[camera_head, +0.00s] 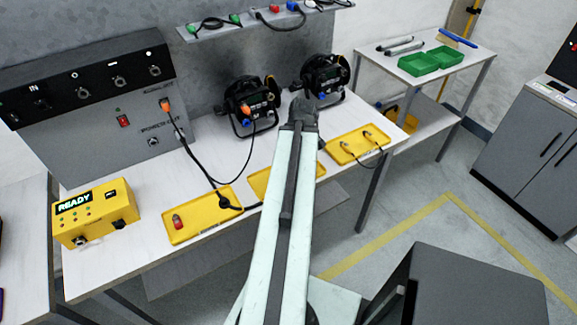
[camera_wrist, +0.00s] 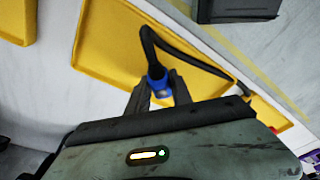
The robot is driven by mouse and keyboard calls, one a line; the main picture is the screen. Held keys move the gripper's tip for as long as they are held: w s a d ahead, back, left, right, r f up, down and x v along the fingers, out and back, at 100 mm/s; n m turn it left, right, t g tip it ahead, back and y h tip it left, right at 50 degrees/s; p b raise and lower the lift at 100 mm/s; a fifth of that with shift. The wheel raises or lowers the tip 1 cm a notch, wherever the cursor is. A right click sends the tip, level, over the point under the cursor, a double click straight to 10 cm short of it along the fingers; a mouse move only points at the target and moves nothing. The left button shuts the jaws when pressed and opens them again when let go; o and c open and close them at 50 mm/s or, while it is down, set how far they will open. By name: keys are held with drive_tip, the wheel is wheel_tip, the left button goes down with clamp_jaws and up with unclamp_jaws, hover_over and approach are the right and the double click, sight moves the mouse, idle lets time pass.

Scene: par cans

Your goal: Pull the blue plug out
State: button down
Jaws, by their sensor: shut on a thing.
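The blue plug (camera_wrist: 161,92) is between the fingertips of my gripper (camera_wrist: 161,82) in the wrist view, and the gripper is shut on it. A black cable (camera_wrist: 186,60) loops up from the plug and off to the right. A yellow tray (camera_wrist: 105,45) lies below it in that view. In the head view my gripper (camera_head: 304,110) is in front of the right black par can (camera_head: 326,75), above the bench. The plug is hidden there behind my arm. I cannot tell whether it sits in a socket.
The left par can (camera_head: 251,100) has an orange plug and stands close by. Yellow trays lie along the bench front, one with a red-tipped part (camera_head: 178,222). A yellow READY box (camera_head: 93,212) is at left. A side table (camera_head: 440,45) holds green bins.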

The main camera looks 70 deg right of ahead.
drive_tip(key=shift+f, duration=0.45)
drive_tip(key=c, duration=1.1)
unclamp_jaws()
drive_tip(key=shift+o, duration=0.2)
drive_tip(key=r+p, duration=0.2)
drive_tip(key=s+r+p, duration=0.1)
drive_tip(key=r+p, duration=0.4)
drive_tip(key=r, duration=0.1)
drive_tip(key=shift+s+d+p, duration=0.15)
drive_tip(key=shift+p, duration=0.2)
drive_tip(key=shift+f, duration=0.1)
